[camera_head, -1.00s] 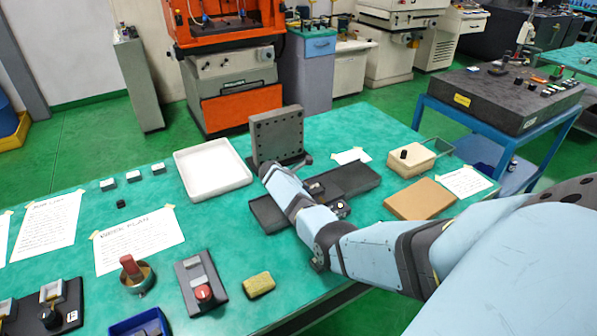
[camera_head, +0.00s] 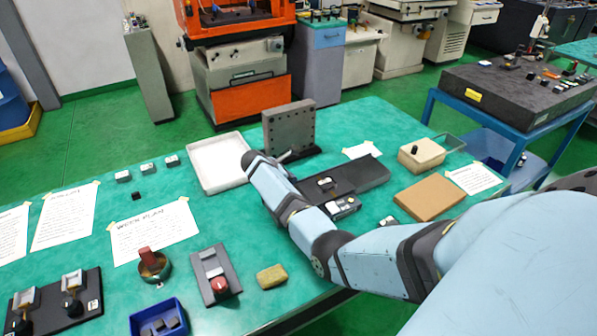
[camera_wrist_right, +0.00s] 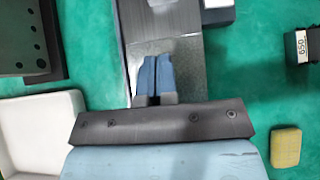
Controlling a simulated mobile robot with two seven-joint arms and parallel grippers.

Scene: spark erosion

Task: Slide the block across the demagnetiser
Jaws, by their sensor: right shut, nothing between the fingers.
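The long dark demagnetiser (camera_head: 362,177) lies on the green bench, and my right arm covers its left part in the head view. A small dark block with a pale patch (camera_head: 326,184) sits on its top, near the middle. In the wrist view, my right gripper (camera_wrist_right: 155,72) is shut and empty. Its blue fingers are over the bare grey end of the demagnetiser (camera_wrist_right: 190,75), apart from the block, part of which shows at the top edge (camera_wrist_right: 160,4). In the head view the fingers are mostly hidden by my arm. My left gripper is not in view.
A grey angle plate (camera_head: 289,130) stands behind the demagnetiser. A white tray (camera_head: 207,183) lies to its left. A switch box (camera_head: 343,207) adjoins its front. A brown board (camera_head: 430,199), a beige box (camera_head: 422,153) and a yellow sponge (camera_head: 271,277) lie around it.

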